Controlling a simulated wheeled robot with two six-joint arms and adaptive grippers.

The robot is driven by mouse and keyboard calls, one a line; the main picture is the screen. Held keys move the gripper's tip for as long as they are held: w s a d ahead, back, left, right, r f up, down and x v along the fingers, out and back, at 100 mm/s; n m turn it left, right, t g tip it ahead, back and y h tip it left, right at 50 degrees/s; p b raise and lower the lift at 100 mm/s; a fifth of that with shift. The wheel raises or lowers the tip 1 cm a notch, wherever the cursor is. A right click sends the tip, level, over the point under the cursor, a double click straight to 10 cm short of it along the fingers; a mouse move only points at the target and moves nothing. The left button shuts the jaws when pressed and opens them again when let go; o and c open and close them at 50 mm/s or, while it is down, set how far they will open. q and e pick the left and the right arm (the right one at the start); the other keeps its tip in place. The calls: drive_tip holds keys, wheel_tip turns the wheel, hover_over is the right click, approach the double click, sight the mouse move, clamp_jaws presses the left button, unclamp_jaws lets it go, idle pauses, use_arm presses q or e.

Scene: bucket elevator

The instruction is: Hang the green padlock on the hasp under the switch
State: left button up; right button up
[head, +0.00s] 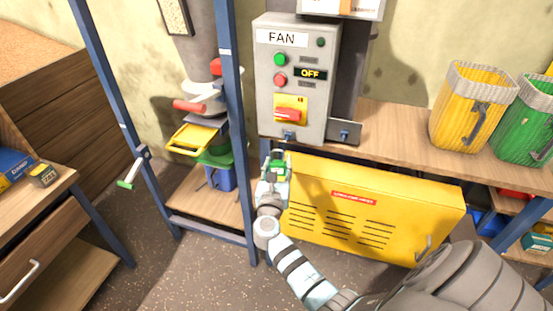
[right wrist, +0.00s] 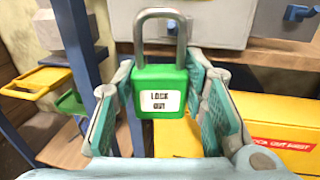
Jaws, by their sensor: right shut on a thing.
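The green padlock (right wrist: 160,92) is held in my right gripper (right wrist: 163,105), between its two finger pads. It is upright, with its grey shackle on top and a "LOCK OUT" label facing the wrist camera. In the head view the padlock (head: 277,166) and right gripper (head: 275,172) are just below the grey FAN box (head: 262,85). The red rotary switch (head: 290,114) sits on a yellow plate on this box. A small blue hasp (head: 289,135) is under the switch, above the padlock and apart from it. My left gripper is not in view.
A bracket (head: 344,131) with a blue part sticks out right of the box. A yellow guard (head: 370,205) stands below the shelf (head: 400,140). A blue post (head: 236,120) rises close on the left. Yellow (head: 466,110) and green (head: 525,120) bins stand at right.

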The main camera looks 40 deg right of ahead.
drive_tip(key=shift+w+d+f, duration=0.15)
drive_tip(key=shift+w+d, duration=0.25)
drive_tip(key=shift+b+x, duration=0.4)
drive_tip(key=shift+x, duration=0.55)
drive_tip(key=shift+w+d+b, duration=0.2)
drive_tip(key=shift+w+d, duration=0.1)
drive_tip(key=shift+d, duration=0.3)
drive_tip(key=shift+w+d+b, duration=0.15)
drive_tip(key=shift+w+d, duration=0.1)
drive_tip(key=shift+d, duration=0.35)
drive_tip(key=shift+w+d, duration=0.1)
drive_tip(key=shift+s+d+b+x, duration=0.1)
drive_tip(key=shift+b+x, duration=0.35)
drive_tip(key=shift+x, duration=0.4)
drive_tip(key=shift+s+d+b+x, duration=0.1)
drive_tip(key=shift+b+x, duration=0.3)
drive_tip(key=shift+x, duration=0.45)
